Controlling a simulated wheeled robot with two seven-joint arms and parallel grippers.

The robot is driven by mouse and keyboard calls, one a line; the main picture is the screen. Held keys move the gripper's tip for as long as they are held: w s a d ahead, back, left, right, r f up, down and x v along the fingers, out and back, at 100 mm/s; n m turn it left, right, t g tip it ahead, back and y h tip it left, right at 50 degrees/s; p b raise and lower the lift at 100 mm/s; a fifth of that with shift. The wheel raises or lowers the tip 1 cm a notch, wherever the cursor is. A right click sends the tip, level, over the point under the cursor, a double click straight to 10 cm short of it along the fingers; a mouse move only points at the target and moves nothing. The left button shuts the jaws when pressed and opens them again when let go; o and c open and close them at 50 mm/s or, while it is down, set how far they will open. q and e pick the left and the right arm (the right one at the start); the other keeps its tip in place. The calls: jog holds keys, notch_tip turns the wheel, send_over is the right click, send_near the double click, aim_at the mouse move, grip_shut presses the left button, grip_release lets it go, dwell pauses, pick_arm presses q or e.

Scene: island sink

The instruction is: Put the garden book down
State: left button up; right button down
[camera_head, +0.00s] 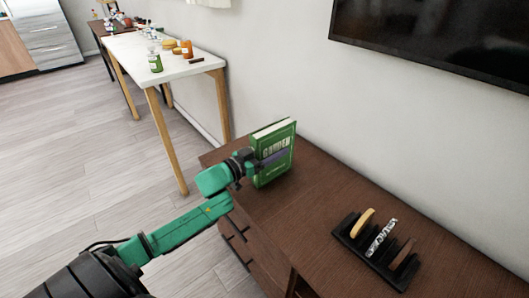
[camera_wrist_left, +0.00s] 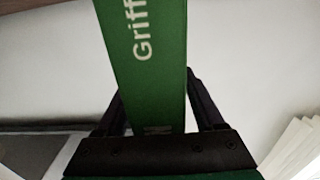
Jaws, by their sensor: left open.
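The green garden book (camera_head: 272,166) stands upright at the far left end of the brown wooden cabinet (camera_head: 310,215), with its cover facing the head camera. My left gripper (camera_head: 272,158) is at the book, with one dark finger across the cover. In the left wrist view the book's green spine (camera_wrist_left: 147,60), lettered "Griff", stands between the two black fingers of the left gripper (camera_wrist_left: 160,110). The fingers are open around it. I cannot tell whether the book's base rests fully on the cabinet. My right gripper is not in view.
A black rack (camera_head: 370,252) with several slim items stands on the cabinet to the right. A black screen (camera_head: 440,40) hangs on the wall. A white table (camera_head: 160,58) with bottles and food stands at the back left. The cabinet top between book and rack is clear.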

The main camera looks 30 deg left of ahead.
pick_arm(q)
jog(key=shift+s+a+f, duration=0.1)
jog(key=shift+s+a, duration=0.05)
jog(key=shift+s, duration=0.3)
jog(key=p+v, duration=0.2)
jog(key=v, duration=0.9)
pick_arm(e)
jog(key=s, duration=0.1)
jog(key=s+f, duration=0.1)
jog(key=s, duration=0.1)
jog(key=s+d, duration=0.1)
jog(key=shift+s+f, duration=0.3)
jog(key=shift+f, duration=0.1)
